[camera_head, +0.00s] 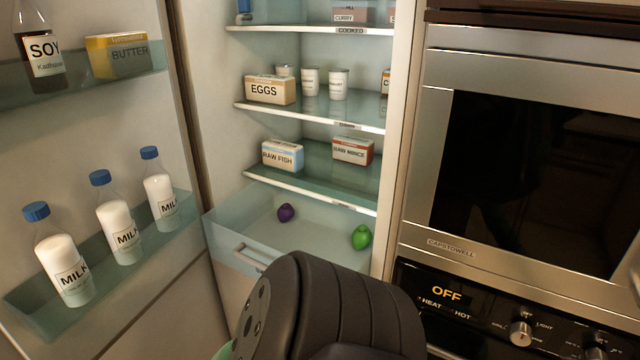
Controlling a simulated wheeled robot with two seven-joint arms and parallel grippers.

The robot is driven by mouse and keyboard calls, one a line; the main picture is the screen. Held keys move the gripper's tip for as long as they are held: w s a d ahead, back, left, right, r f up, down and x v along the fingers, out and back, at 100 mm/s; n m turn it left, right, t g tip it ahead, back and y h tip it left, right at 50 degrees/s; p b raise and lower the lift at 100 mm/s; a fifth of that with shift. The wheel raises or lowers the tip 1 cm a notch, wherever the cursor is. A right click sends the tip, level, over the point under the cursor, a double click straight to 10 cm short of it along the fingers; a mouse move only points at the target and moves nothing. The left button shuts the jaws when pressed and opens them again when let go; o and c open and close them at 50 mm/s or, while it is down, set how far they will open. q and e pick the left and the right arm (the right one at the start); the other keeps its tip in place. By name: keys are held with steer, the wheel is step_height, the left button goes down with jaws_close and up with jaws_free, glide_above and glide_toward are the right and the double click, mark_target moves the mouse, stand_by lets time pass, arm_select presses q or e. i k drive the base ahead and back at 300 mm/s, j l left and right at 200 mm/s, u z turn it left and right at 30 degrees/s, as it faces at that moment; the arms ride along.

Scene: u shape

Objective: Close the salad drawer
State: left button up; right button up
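The salad drawer (233,247) is at the bottom of the open fridge. It is a clear, bluish box with a light bar handle (248,256) on its front. The drawer stands pulled out, its front ahead of the shelf edges above. A purple vegetable (286,212) and a green one (361,237) lie inside. One of my dark arm links fills the lower middle and hides the drawer's right front. Neither gripper's fingers show, and I cannot tell whether the hidden arm end touches the drawer.
The open fridge door at the left carries milk bottles (119,231), a soy bottle (42,55) and butter (118,54). Shelves above the drawer hold eggs (270,89), raw fish (282,155) and raw mince (352,150). An oven (500,65) stands close at the right.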

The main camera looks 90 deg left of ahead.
mark_target(365, 268)
steer(key=u, duration=3.1)
